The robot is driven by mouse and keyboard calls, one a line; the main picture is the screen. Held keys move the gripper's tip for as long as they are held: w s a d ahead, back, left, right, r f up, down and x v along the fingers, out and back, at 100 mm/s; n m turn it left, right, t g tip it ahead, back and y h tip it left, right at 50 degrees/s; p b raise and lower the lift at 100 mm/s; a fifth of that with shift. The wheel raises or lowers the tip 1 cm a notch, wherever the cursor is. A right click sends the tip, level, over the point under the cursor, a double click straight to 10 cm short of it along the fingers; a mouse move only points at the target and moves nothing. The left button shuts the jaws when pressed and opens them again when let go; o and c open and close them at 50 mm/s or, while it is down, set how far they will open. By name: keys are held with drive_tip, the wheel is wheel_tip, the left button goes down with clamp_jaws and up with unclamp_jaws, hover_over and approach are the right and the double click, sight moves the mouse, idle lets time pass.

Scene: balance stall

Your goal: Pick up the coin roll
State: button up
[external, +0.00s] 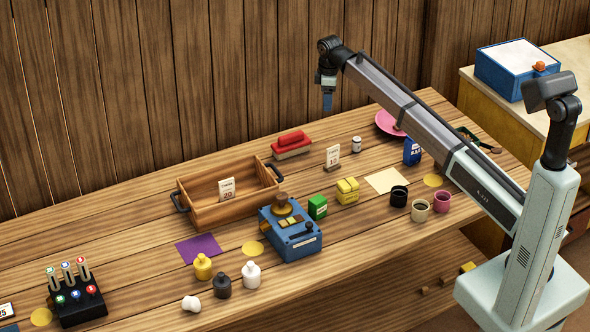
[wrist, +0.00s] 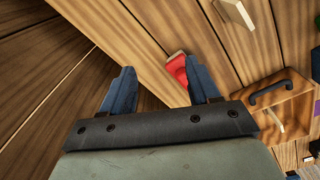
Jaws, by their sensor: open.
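No thing in view is clearly a coin roll. A small white cylinder with a dark top (external: 357,145) stands at the back of the table, and a yellow bundle (external: 347,191) lies nearer the middle; I cannot tell whether either is it. My gripper (external: 327,102) is high above the table's back edge, near the wooden wall, with its blue fingers pointing down. In the wrist view its two fingers (wrist: 163,85) are spread apart with nothing held.
The wooden tray (external: 236,205) holds a number card. The red block (external: 291,146) lies behind it, a blue device (external: 290,236) in front. Cups (external: 420,211), bottles (external: 251,275), a pink plate (external: 386,122) and a black rack (external: 78,302) stand around.

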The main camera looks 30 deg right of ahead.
drive_tip(key=s+d+m, duration=0.3)
drive_tip(key=d, duration=0.3)
drive_tip(key=m, duration=2.5)
hover_over(357, 138)
drive_tip(key=f, duration=0.2)
wheel_tip(357, 138, down, 13)
drive_tip(key=shift+s+a+r, duration=0.1)
drive_tip(key=shift+r, duration=0.05)
clamp_jaws()
